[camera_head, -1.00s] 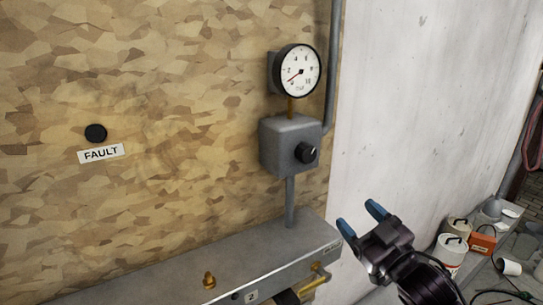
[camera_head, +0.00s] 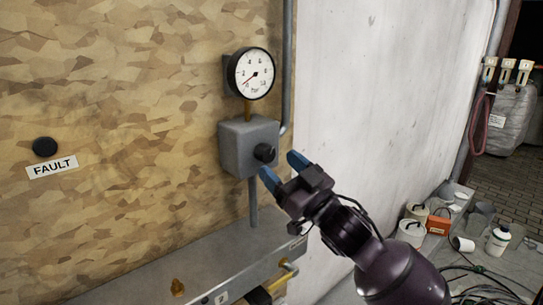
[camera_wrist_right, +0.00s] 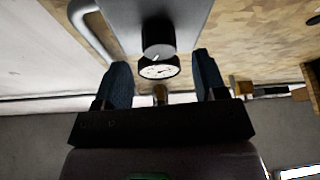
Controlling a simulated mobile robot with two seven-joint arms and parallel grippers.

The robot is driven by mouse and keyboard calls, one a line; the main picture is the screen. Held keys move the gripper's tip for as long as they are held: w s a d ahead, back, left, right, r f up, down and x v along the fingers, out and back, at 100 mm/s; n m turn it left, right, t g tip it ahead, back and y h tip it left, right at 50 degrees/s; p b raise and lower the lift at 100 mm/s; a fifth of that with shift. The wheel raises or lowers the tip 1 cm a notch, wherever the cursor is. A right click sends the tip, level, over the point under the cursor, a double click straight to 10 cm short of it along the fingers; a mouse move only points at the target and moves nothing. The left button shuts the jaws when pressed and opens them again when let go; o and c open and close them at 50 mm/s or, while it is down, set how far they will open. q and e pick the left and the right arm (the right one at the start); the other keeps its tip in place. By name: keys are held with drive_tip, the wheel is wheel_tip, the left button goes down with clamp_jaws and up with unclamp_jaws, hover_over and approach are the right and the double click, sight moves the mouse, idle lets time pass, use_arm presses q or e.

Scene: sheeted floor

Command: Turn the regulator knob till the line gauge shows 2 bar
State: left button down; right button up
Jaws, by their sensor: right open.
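The round white line gauge (camera_head: 251,73) with a black rim is fixed on the chipboard wall above the grey regulator box (camera_head: 238,146). The black regulator knob (camera_head: 265,153) sits on the box's front. My right gripper (camera_head: 284,170) is open and empty, just below and right of the knob. In the right wrist view the knob (camera_wrist_right: 158,38) shows ahead, between the blue fingers (camera_wrist_right: 162,85) but beyond their tips. My left gripper is not in view.
A grey metal ledge (camera_head: 215,262) with a brass fitting (camera_head: 178,287) runs below the box. A FAULT label (camera_head: 52,167) and dark button (camera_head: 45,147) are on the wall at left.

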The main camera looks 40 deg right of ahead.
sight(270, 156)
drive_tip(key=shift+x, duration=1.75)
drive_tip(key=c, duration=0.9)
